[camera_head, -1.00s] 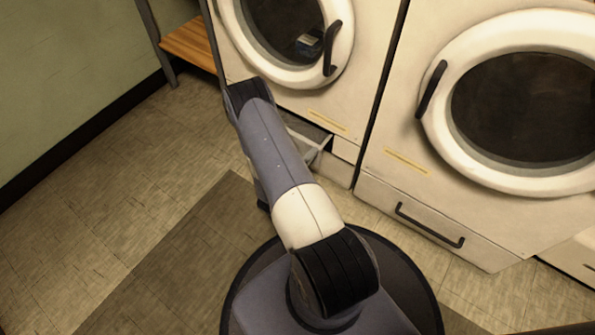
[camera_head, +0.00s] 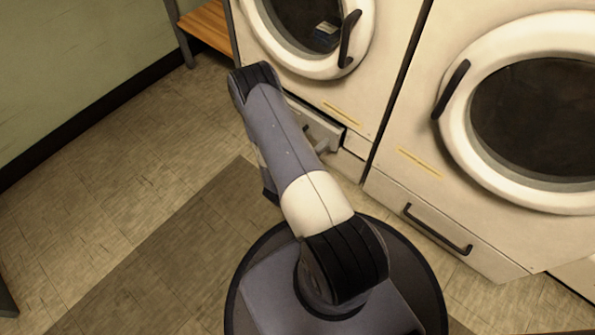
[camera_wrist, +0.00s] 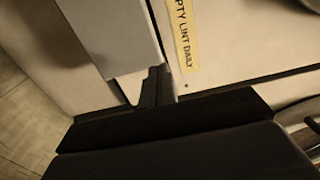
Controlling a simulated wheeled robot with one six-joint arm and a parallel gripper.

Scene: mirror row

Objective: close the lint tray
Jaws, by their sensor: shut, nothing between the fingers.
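In the wrist view a pale grey panel (camera_wrist: 108,38), likely part of the tray, lies left of my gripper (camera_wrist: 158,72). My gripper's fingers are together and empty, close to the panel's lower end; contact cannot be made out. A yellow "empty lint daily" label (camera_wrist: 181,30) is beside them.
The right dryer (camera_head: 410,130) has a shut lower drawer with a black handle (camera_head: 437,229). The left dryer's round door (camera_head: 364,45) is above the tray. A wooden bench (camera_head: 207,32) stands at the back left.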

